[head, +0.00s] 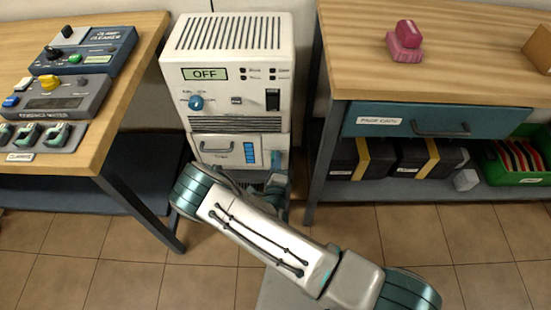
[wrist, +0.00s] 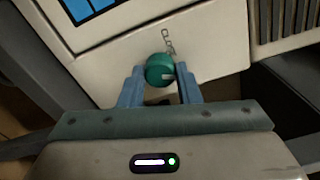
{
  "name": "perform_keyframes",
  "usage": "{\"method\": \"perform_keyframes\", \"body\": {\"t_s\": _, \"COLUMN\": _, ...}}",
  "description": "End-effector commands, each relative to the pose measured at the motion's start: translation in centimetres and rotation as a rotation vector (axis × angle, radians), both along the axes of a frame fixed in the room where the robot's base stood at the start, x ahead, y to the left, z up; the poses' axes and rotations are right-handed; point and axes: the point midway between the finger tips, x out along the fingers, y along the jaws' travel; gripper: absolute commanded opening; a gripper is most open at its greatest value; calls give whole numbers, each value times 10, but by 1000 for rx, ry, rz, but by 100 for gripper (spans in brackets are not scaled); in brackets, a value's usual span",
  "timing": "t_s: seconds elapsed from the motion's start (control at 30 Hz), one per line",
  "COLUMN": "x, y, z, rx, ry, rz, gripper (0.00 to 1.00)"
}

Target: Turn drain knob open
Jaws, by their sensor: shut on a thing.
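A round green knob (wrist: 160,70) with a pale mark on its rim sits on the white front panel of the machine, seen in the wrist view. My arm hides the machine's lower part there, so the knob and fingertips do not show.
A wooden table (head: 130,28) with instruments stands on the left. Another table (head: 460,60) with a teal drawer (head: 390,120) stands close on the right, boxes on its lower shelf. Tiled floor (head: 410,240) lies open in front.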

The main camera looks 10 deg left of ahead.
Motion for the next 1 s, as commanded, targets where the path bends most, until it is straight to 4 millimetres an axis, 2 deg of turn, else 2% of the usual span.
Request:
{"method": "perform_keyframes", "body": {"t_s": 0.4, "x": -1, "y": 0, "z": 0, "rx": 287, "ry": 71, "rz": 1, "gripper": 7}}
{"method": "perform_keyframes", "body": {"t_s": 0.7, "x": -1, "y": 1, "z": -1, "rx": 375, "ry": 92, "rz": 2, "gripper": 7}}
{"method": "perform_keyframes", "body": {"t_s": 1.0, "x": -1, "y": 1, "z": -1, "rx": 388, "ry": 95, "rz": 3, "gripper": 7}}
